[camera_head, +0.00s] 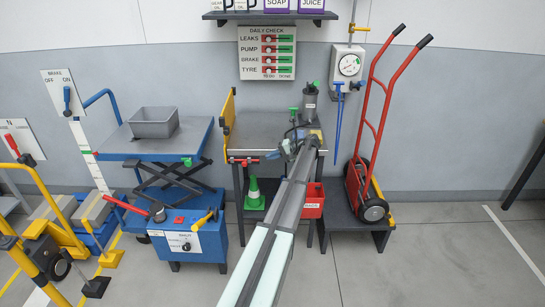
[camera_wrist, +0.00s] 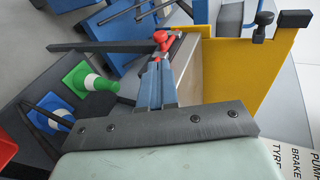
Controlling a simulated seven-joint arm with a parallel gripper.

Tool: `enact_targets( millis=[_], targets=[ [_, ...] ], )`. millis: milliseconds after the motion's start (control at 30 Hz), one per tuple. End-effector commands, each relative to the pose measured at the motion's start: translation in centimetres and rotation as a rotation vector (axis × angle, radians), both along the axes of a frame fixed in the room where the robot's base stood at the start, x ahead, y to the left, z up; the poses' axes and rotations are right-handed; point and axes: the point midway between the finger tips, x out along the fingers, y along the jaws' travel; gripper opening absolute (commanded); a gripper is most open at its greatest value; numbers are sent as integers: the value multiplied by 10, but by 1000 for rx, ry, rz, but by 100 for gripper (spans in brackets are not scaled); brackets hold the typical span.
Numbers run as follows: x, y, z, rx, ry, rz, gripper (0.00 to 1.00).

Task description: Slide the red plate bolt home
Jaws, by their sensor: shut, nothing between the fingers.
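The red plate bolt (camera_head: 243,162) lies along the front left edge of the grey bench (camera_head: 262,130), below the upright yellow plate (camera_head: 229,118). In the wrist view the red bolt (camera_wrist: 163,40) shows just beyond my fingertips, beside the yellow plate (camera_wrist: 240,70). My gripper (camera_head: 270,155) is at the bench's front edge, just right of the bolt. Its blue fingers (camera_wrist: 157,72) are shut with nothing between them and point toward the bolt. I cannot tell whether they touch it. My arm hides part of the bench front.
A blue lift table (camera_head: 150,143) with a grey bin (camera_head: 153,122) stands left of the bench. A green and white cone (camera_head: 254,194) and a red box (camera_head: 312,200) are under the bench. A red hand truck (camera_head: 378,130) stands right.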

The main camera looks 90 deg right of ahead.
Motion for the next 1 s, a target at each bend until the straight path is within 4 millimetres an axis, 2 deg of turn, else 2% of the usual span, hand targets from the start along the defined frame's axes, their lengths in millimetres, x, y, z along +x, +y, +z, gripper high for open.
enact_targets(
  millis=[200,500,700,1000],
  targets=[
    [36,-6,-19,1,0,0,0],
    [76,-12,-39,1,0,0,0],
    [91,-15,-47,0,0,-1,0],
    [95,-16,-49,0,0,-1,0]
  ],
)
